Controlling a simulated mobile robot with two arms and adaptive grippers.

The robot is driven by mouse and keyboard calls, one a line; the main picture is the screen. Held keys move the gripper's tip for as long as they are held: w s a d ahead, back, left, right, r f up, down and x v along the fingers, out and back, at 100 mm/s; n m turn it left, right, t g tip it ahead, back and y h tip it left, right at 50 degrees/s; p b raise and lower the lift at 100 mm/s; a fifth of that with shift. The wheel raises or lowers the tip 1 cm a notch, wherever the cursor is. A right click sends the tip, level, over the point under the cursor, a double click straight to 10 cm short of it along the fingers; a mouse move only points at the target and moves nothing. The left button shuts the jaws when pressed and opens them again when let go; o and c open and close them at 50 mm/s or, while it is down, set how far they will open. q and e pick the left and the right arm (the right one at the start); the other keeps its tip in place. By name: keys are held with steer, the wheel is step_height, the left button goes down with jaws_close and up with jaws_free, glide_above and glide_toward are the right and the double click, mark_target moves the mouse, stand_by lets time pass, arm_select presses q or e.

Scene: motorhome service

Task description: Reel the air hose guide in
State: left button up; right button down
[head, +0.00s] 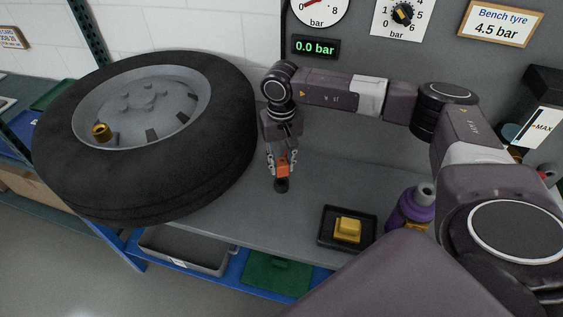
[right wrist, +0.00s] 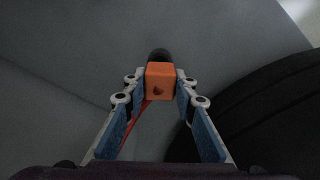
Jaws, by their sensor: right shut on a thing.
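My right gripper (head: 282,165) points down over the grey bench, to the right of the tyre. It is shut on the orange hose guide (head: 283,170), a small block with a black round end (head: 281,186) below it. In the right wrist view the orange guide (right wrist: 160,80) sits between the fingertips, with the black end (right wrist: 159,56) beyond it. A thin red hose (right wrist: 142,110) runs back from the guide toward the wrist. The hose reel is not clearly in view. My left gripper is not in view.
A large tyre on a grey rim (head: 150,190) fills the left, with a brass cap (head: 101,132) on the rim. A black tray (head: 322,228) with a yellow block (head: 348,228) and a purple bottle (head: 410,210) stand at right. A display (head: 315,47) reads 0.0 bar; a sign (head: 500,22) reads 4.5 bar.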

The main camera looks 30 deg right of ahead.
steer(key=shift+b, duration=0.45)
stand_by(1.0)
steer(key=shift+f, duration=0.1)
steer(key=shift+f+b, duration=1.85)
steer(key=shift+f, duration=0.05)
steer(key=c, duration=1.5)
jaws_free()
steer(key=shift+r, duration=0.1)
